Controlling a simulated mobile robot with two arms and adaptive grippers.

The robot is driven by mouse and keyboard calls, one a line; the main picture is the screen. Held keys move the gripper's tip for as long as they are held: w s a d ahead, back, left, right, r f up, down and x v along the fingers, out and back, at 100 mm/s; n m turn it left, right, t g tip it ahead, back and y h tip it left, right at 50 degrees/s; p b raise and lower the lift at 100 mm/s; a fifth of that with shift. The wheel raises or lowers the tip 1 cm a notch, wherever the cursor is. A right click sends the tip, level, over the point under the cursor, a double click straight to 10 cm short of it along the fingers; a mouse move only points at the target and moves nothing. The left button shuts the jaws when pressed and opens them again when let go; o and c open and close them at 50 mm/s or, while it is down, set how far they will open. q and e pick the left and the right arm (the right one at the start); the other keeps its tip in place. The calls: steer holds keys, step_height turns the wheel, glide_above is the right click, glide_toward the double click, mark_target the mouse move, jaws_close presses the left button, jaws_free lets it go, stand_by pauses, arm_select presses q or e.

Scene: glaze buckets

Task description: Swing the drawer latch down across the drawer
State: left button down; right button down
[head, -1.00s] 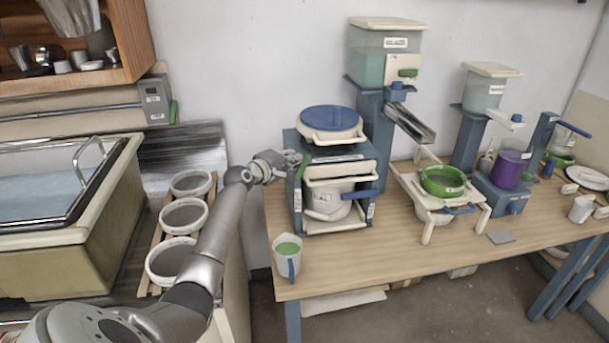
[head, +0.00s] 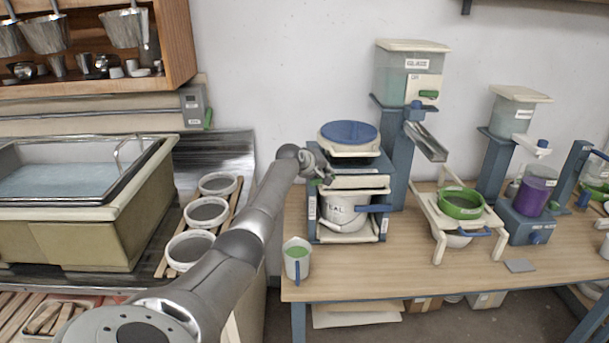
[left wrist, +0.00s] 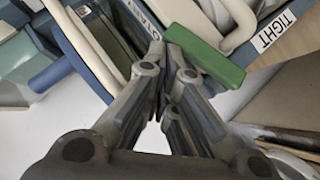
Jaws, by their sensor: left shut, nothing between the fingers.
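The blue and cream stand (head: 312,205) on the bench holds the drawer section (head: 360,182) above a white bucket labelled TEAL (head: 343,210). My left gripper (head: 328,181) is at the stand's upper left front corner. Its fingers are shut and empty. In the left wrist view the green latch bar (left wrist: 205,55) lies right by the closed fingertips (left wrist: 170,68); I cannot tell whether they touch. In the head view my gripper mostly hides the latch, so its angle there is unclear. My right gripper is not in view.
A jug of green liquid (head: 297,258) stands at the bench's front left. A chute (head: 427,143) and a green sieve (head: 461,204) are to the right. White buckets (head: 189,249) stand at left.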

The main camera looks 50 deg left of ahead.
arm_select(q)
steer(key=shift+w+f, duration=0.1)
steer(key=shift+w, duration=0.05)
steer(key=shift+a+r+p, duration=0.15)
steer(key=shift+r+p, duration=0.15)
steer(key=shift+p, duration=0.1)
steer(key=shift+r, duration=0.25)
steer(key=shift+d+r+p, duration=0.2)
steer(key=shift+r+p, duration=0.1)
steer(key=shift+p, duration=0.1)
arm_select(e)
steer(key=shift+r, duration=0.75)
